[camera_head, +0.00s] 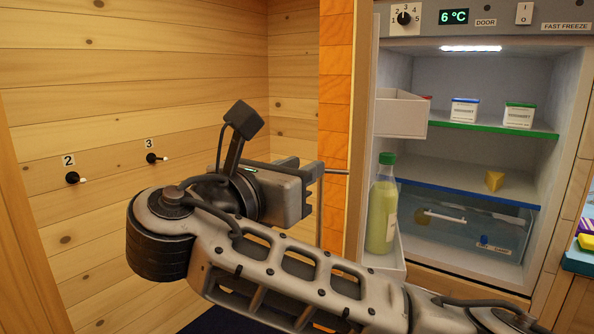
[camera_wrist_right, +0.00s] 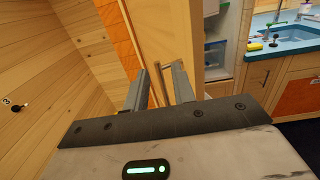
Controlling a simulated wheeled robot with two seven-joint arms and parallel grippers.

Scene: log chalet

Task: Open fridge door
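The fridge (camera_head: 400,60) stands at the right of the head view with its lit inside in plain sight. Its door (camera_head: 363,110) is swung wide open and seen nearly edge-on, with its orange wooden front facing left. The door also shows in the right wrist view (camera_wrist_right: 186,35). A thin metal bar handle (camera_wrist_right: 155,97) stands off the door front. My right gripper (camera_wrist_right: 160,70) is at this handle, with the bar between its two parted fingers and gaps visible. In the head view the right gripper (camera_head: 313,175) partly hides the handle. My left gripper is out of view.
The door carries a white bin (camera_head: 401,115) and a green-capped bottle (camera_head: 382,210). A wooden wall with hooks (camera_head: 73,178) is close on the left. A counter with a sink (camera_wrist_right: 286,42) lies right.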

